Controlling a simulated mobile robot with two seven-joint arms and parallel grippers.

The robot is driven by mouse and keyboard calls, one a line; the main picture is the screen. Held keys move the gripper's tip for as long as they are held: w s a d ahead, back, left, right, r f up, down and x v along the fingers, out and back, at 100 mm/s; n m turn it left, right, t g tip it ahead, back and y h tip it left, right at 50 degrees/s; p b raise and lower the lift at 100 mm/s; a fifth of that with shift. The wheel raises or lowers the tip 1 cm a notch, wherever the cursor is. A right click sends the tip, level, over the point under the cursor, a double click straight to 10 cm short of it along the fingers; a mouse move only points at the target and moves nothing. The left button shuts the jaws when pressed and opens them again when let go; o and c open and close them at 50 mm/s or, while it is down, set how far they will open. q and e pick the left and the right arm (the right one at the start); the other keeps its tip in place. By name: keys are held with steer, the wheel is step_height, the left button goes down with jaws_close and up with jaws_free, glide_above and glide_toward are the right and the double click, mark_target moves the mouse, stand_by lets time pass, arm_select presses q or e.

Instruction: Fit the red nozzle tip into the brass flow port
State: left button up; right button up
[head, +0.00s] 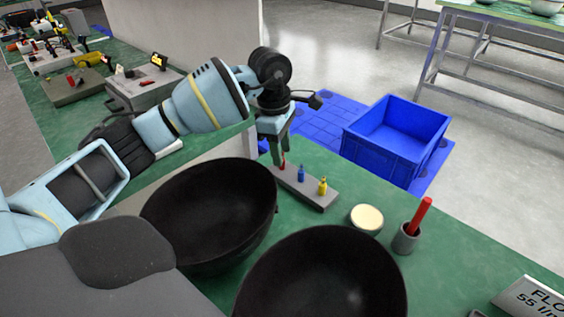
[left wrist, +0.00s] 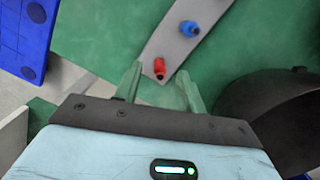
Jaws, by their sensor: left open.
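In the left wrist view, the red tip (left wrist: 159,68) shows between the two spread fingers of my left gripper (left wrist: 160,82), with gaps on both sides. The gripper is open and holds nothing. I cannot make out the brass flow port. My right gripper is not in view.
Two large black bowl-shaped things (head: 212,262) (head: 320,302) stand close in front of the holder. A cream-topped disc (head: 366,218) and a grey cup (head: 405,240) with a red rod (head: 420,214) stand to the right. A blue crate (head: 397,133) sits beyond the table edge.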

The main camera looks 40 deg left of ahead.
arm_select(q)
steer(key=shift+d+f, duration=0.1)
steer(key=shift+f, duration=0.85)
jaws_close()
step_height(320, 180, up, 9)
steer(key=shift+f, duration=0.15)
steer(key=shift+r, duration=0.7)
